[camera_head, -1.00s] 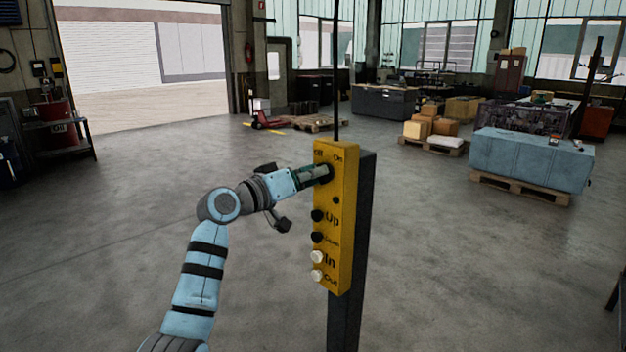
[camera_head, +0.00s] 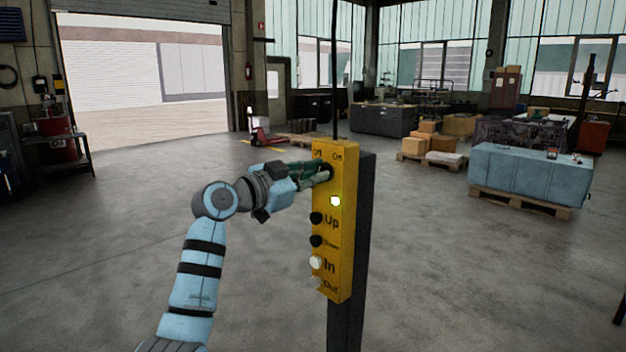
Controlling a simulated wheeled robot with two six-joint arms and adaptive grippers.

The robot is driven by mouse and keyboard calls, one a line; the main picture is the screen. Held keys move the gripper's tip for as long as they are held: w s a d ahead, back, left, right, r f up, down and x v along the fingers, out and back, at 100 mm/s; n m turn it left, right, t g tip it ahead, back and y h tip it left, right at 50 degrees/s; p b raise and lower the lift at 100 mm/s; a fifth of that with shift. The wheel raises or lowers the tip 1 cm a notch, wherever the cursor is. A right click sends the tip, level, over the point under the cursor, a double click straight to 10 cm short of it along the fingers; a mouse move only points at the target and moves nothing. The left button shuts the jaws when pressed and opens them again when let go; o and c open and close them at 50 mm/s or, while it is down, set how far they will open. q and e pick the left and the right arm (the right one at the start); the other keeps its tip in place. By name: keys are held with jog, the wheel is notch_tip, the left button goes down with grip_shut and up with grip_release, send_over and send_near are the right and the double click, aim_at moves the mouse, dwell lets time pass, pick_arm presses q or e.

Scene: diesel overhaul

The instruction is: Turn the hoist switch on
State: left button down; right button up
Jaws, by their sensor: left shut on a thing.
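The yellow hoist control box (camera_head: 338,262) stands upright in the middle, with "Off" and "On" labels at its top and buttons marked Up, Down, In and Out below. The dark hoist switch (camera_head: 329,168) sits under the labels, partly hidden by my left gripper (camera_head: 322,172). That gripper comes in from the left and is shut on the switch. My right gripper is not in view.
A dark post (camera_head: 358,240) stands right behind the box, and a thin cable (camera_head: 334,80) runs up from its top. A blue crate (camera_head: 530,178) on a pallet is at the right. The grey floor around the box is clear.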

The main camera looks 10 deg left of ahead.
pick_arm(q)
jog(key=m+b, duration=0.1)
jog(key=m, duration=0.3)
jog(key=shift+d+f, duration=0.1)
dwell(0.4)
jog(key=c, duration=1.6)
grip_release()
jog(key=shift+s, duration=0.15)
jog(key=v, duration=1.2)
